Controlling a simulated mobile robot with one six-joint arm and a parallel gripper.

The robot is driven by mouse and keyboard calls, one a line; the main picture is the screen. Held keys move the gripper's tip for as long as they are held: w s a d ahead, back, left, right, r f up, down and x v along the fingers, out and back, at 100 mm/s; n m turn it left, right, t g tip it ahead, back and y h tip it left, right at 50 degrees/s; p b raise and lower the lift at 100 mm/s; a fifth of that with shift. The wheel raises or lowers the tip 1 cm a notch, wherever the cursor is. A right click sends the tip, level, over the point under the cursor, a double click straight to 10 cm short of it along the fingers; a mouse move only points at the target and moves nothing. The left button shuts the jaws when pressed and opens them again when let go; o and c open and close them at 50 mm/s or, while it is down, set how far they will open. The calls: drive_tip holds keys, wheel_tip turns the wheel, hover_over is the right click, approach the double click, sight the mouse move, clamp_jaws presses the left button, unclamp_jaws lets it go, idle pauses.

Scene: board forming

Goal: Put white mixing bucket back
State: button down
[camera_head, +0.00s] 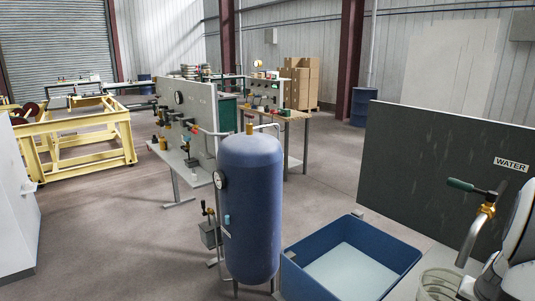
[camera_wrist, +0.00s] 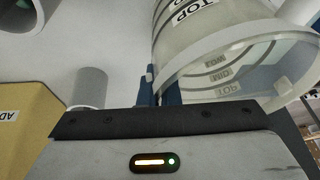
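The white mixing bucket (camera_wrist: 222,42) is pale and translucent with a broad rim and "TOP" labels. It fills the upper right of the wrist view, with its rim toward my gripper (camera_wrist: 157,82). The blue fingers are close together at the left part of the rim and appear shut on the bucket's wall. Their tips are partly hidden. In the head view the bucket (camera_head: 438,285) is at the bottom right, cut by the frame, beside my white arm. Its far end and what is under it are hidden.
A blue open tub (camera_head: 385,238) with a pale floor stands left of the bucket. Behind are a tap with a green handle (camera_head: 466,187) and a dark "WATER" panel (camera_head: 440,150). A blue tank (camera_head: 250,205) stands further left. The wrist view shows a yellow box (camera_wrist: 25,115) and a grey cylinder (camera_wrist: 92,87).

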drive_tip(key=c, duration=2.1)
unclamp_jaws()
drive_tip(key=shift+f, duration=0.1)
drive_tip(key=o, duration=0.5)
drive_tip(key=shift+o, duration=0.6)
drive_tip(key=shift+o, duration=1.1)
drive_tip(key=b+v, duration=0.1)
drive_tip(key=v, duration=0.6)
drive_tip(key=shift+r, duration=0.35)
drive_tip(key=shift+s+a, duration=0.1)
drive_tip(key=shift+a, duration=0.05)
